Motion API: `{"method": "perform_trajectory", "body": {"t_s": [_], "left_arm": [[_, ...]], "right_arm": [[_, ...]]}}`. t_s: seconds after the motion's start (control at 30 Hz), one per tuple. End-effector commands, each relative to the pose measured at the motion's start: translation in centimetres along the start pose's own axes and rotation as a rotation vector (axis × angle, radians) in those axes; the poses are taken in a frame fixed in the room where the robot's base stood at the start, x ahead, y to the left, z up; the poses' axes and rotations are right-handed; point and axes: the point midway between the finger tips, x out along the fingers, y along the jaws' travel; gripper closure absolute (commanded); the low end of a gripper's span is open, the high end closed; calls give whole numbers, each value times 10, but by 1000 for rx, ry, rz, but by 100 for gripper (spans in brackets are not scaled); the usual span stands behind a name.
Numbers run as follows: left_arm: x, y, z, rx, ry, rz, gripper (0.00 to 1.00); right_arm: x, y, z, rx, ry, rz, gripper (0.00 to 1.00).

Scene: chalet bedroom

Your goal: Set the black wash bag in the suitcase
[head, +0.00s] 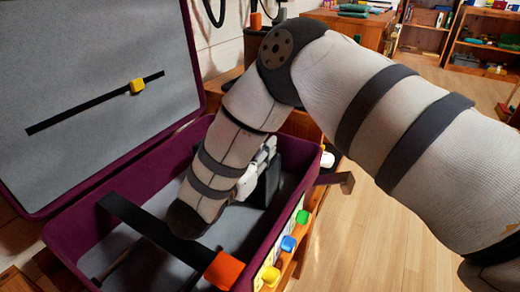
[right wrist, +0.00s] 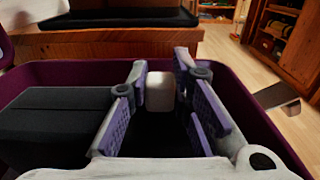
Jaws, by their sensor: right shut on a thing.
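The open purple suitcase (head: 95,194) has a grey lining, and its lid (head: 90,60) stands up at the left. My right arm reaches down into it. My right gripper (head: 262,168) is low inside, near the far right end, partly hidden by my forearm. The black wash bag (head: 293,158) shows as a dark block at the gripper, inside the suitcase walls. In the right wrist view, the purple-padded fingers close on a pale block (right wrist: 160,92) with dark material below it. Whether the bag touches the suitcase floor is hidden. My left gripper is not in view.
A black strap with an orange buckle (head: 225,270) crosses the suitcase's near part. Coloured knobs, including a blue one (head: 289,243), line its right side. A dark grey block (right wrist: 55,125) lies left of the fingers. Wooden floor (head: 375,240) is clear at the right.

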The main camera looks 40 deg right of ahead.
Motion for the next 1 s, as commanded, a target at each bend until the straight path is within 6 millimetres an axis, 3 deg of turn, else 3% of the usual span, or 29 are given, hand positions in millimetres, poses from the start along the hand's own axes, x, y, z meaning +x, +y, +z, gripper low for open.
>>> {"method": "perform_trajectory", "body": {"t_s": [0.2,0.23,0.3,0.67,0.77,1.0], "left_arm": [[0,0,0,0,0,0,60],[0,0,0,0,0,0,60],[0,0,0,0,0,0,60],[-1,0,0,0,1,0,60],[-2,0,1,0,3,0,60],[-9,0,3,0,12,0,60]], "right_arm": [[0,0,-3,1,-1,-1,100],[0,0,-3,0,0,0,74],[0,0,-3,0,0,0,60],[-1,0,2,1,0,1,60],[-18,0,1,-1,1,3,60],[-77,1,4,0,-3,6,60]]}}
